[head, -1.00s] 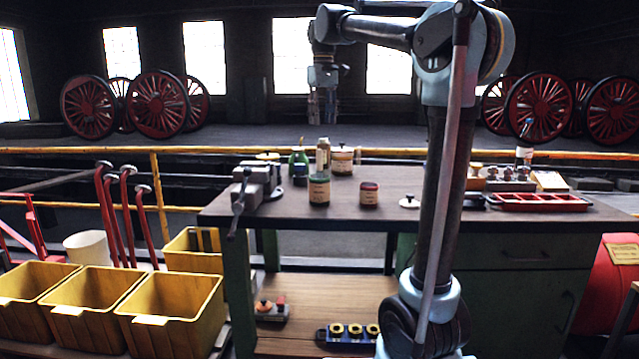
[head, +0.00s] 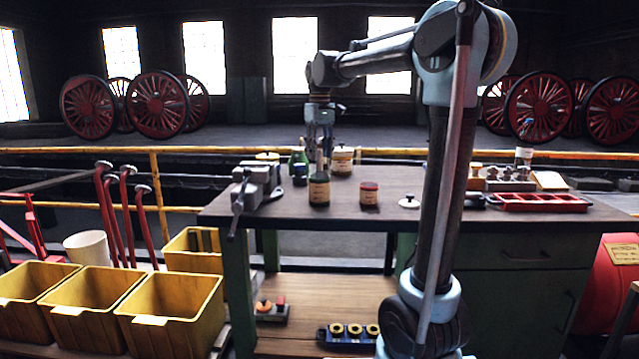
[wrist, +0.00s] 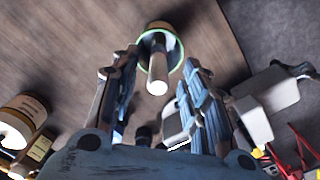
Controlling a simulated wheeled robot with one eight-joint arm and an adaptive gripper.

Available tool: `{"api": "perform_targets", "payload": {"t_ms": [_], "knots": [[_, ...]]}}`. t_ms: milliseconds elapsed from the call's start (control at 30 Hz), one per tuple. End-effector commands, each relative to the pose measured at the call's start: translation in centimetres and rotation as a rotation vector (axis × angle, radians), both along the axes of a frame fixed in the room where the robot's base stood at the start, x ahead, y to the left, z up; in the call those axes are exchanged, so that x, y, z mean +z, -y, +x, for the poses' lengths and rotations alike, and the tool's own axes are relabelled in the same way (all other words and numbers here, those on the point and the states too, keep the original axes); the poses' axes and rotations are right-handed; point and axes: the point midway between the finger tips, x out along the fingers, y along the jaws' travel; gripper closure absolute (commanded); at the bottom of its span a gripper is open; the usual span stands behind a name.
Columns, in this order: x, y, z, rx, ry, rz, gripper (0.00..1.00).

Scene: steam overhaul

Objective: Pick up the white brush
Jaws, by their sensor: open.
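A pale rod (wrist: 158,72), which looks like the white brush's handle, stands up out of a dark jar with a green rim (wrist: 168,37). My gripper (head: 320,146) points down above the jar, open. In the wrist view the rod shows between my two fingers, with gaps on both sides. The brush's lower end is hidden.
A grey vise (head: 258,182) is left of the jar. A cream jar (head: 342,161) and a green bottle (head: 298,158) stand behind. A red tray (head: 540,202) lies at the right. Bench space is clear around the front.

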Motion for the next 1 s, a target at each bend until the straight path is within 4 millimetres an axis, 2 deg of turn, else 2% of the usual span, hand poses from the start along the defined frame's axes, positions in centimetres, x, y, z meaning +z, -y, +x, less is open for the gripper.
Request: {"api": "perform_targets", "payload": {"t_ms": [133, 433, 767, 933, 967, 1000], "knots": [[-0.9, 0.0, 0.1, 0.0, 0.0, 0.0, 0.58], [-4.7, -0.1, 0.5, 0.0, 0.0, 0.0, 0.58], [-5.4, -0.1, 0.5, 0.0, 0.0, 0.0, 0.58], [-5.3, -0.1, 0.5, 0.0, 0.0, 0.0, 0.95], [-5.3, -0.1, 0.5, 0.0, 0.0, 0.0, 1.0], [-5.3, -0.1, 0.5, 0.0, 0.0, 0.0, 1.0]]}}
